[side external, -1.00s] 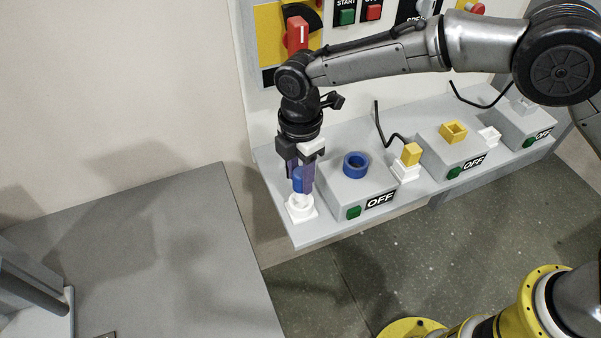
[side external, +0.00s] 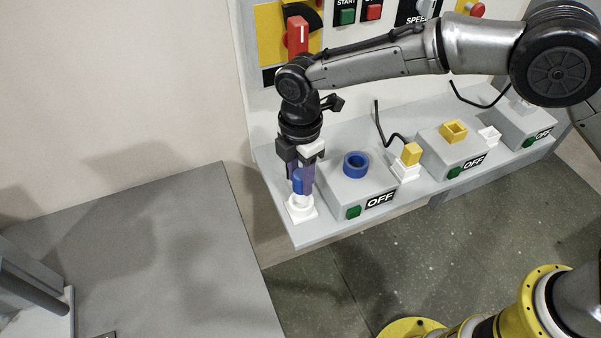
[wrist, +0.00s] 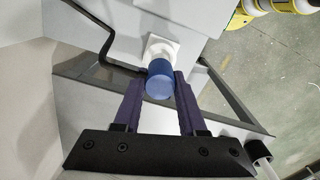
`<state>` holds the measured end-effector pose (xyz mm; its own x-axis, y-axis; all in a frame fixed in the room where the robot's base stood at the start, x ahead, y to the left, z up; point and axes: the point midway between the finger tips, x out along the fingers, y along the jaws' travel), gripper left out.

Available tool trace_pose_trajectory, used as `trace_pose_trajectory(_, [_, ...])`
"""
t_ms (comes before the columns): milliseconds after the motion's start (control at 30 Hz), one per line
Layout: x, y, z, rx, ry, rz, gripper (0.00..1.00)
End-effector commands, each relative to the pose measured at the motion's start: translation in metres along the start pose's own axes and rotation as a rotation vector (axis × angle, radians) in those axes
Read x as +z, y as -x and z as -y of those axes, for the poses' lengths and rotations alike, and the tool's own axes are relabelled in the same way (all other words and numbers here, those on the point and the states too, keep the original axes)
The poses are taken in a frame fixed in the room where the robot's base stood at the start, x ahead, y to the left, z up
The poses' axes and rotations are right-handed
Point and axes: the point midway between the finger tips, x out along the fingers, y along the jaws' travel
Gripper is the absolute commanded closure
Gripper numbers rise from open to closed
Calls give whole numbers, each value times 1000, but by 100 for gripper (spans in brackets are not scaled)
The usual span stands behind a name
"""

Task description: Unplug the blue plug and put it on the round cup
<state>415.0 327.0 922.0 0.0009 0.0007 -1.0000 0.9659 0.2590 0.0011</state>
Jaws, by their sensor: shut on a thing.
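The blue plug (side external: 298,182) is a small upright cylinder at the white socket (side external: 301,210) on the left end of the grey shelf. My gripper (side external: 303,184) points down and is shut on the plug, its purple fingers on either side. In the wrist view the plug (wrist: 159,84) sits between the fingertips (wrist: 162,78), with the white socket (wrist: 161,47) just beyond it. I cannot tell how deep the plug's lower end sits in the socket. The round cup (side external: 355,166) is a blue, empty ring on the nearest grey box, right of my gripper.
The grey box (side external: 345,193) with a green button and OFF label stands close to my gripper's right. A yellow plug (side external: 411,154) stands in another white socket, with a square yellow cup (side external: 453,132) beyond. Black cables rise nearby. A control panel (side external: 370,50) stands behind.

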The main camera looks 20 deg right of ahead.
Motion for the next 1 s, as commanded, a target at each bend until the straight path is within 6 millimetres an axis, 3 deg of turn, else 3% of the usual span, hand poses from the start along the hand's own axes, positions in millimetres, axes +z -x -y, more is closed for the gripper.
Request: trace_pose_trajectory(1000, [0, -23, 0, -2, 0, 1, 100])
